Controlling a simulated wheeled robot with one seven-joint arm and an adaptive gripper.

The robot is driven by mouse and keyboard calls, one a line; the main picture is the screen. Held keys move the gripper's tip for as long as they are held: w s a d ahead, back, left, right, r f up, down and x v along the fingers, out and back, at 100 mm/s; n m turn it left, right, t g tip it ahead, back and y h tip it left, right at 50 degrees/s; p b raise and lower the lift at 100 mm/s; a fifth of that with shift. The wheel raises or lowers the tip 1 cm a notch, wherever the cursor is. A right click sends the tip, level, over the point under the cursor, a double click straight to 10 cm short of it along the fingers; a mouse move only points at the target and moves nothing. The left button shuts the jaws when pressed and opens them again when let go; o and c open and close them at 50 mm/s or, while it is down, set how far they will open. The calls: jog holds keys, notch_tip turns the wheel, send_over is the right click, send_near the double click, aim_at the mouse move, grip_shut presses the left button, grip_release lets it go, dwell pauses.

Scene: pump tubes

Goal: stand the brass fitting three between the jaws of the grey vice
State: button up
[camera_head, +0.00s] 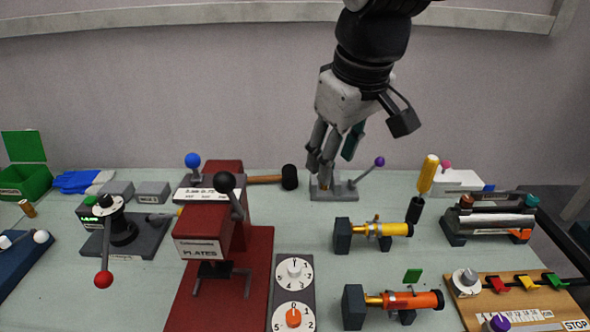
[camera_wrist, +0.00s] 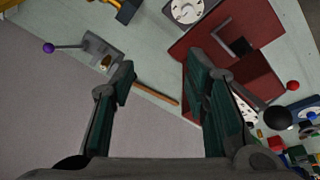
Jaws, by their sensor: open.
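The grey vice (camera_head: 345,194) stands at the back of the bench, with a purple-knobbed lever at its right. It also shows in the wrist view (camera_wrist: 97,45). A small brass fitting (camera_wrist: 105,62) appears upright at the vice, seemingly between its jaws; in the head view it is mostly hidden by my fingers. I cannot read a number on it. My gripper (camera_head: 331,163) is above and behind the vice. In the wrist view my gripper (camera_wrist: 160,80) has its fingers wide apart with nothing between them, and the fitting is beyond the left fingertip.
Another brass piece (camera_head: 27,208) lies at the far left near a green bin (camera_head: 25,183).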

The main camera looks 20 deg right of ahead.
jog(key=s+a+f+m+t, duration=0.1)
jog(key=s+a+f+m, duration=0.1)
jog(key=s, duration=0.8)
jog(key=shift+s+f+m, duration=0.2)
jog(key=shift+f+m, duration=0.5)
jog(key=shift+f, duration=0.2)
